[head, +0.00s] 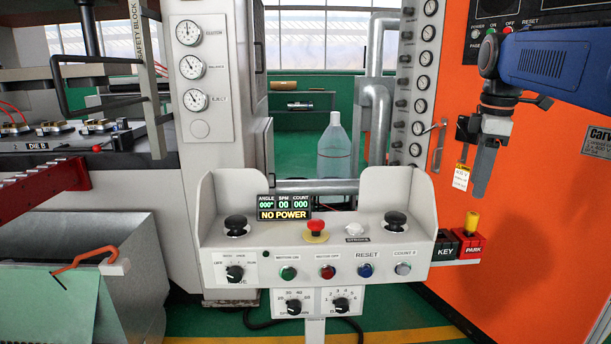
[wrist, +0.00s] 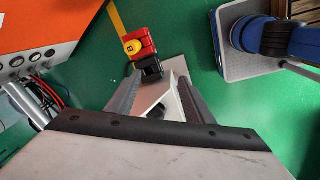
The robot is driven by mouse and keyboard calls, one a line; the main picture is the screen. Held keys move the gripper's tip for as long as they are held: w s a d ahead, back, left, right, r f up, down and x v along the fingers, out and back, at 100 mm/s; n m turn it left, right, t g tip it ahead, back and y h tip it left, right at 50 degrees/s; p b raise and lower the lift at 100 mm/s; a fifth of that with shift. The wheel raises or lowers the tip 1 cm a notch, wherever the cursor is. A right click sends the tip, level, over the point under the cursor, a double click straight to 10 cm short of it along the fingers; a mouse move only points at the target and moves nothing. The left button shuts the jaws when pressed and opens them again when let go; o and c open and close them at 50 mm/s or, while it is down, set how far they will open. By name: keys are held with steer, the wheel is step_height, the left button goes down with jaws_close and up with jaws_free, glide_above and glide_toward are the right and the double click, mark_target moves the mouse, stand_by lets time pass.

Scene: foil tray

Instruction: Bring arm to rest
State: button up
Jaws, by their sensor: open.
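My gripper (head: 479,192) hangs from my blue arm at the right of the head view, pointing down in front of the orange cabinet. It is above the red PARK block and apart from it. In the wrist view my gripper (wrist: 160,82) has its two dark fingers spread, with nothing held between them. The red PARK block (head: 468,244) with its yellow top sits beside the black KEY block (head: 440,244), at the right end of the control console. The red block (wrist: 139,46) and black block (wrist: 149,70) also show beyond the fingertips in the wrist view.
The grey control console (head: 330,235) has a red emergency button (head: 316,227) and a NO POWER display (head: 284,207). The orange cabinet (head: 560,220) stands close behind my gripper, with a tag (head: 461,176) near it. A clear bottle (head: 334,150) stands behind the console. A grey bin (head: 130,265) is lower left.

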steer(key=s+a+f+m+t, duration=0.1)
steer(key=s+a+f+m, duration=0.2)
steer(key=s+f, duration=0.4)
steer(key=s+a+f+m+t, duration=0.1)
steer(key=s+a+f+m, duration=0.3)
steer(key=s+f, duration=0.4)
steer(key=s+a+f+m+t, duration=0.1)
steer(key=s+a+f+m, duration=0.2)
steer(key=s+f+m, duration=0.2)
steer(key=s+f, duration=0.3)
steer(key=f, duration=0.2)
steer(key=shift+s+a+m+t, duration=0.15)
steer(key=shift+s+m+t, duration=0.1)
steer(key=shift+m+t, duration=0.05)
steer(key=shift+r, duration=0.1)
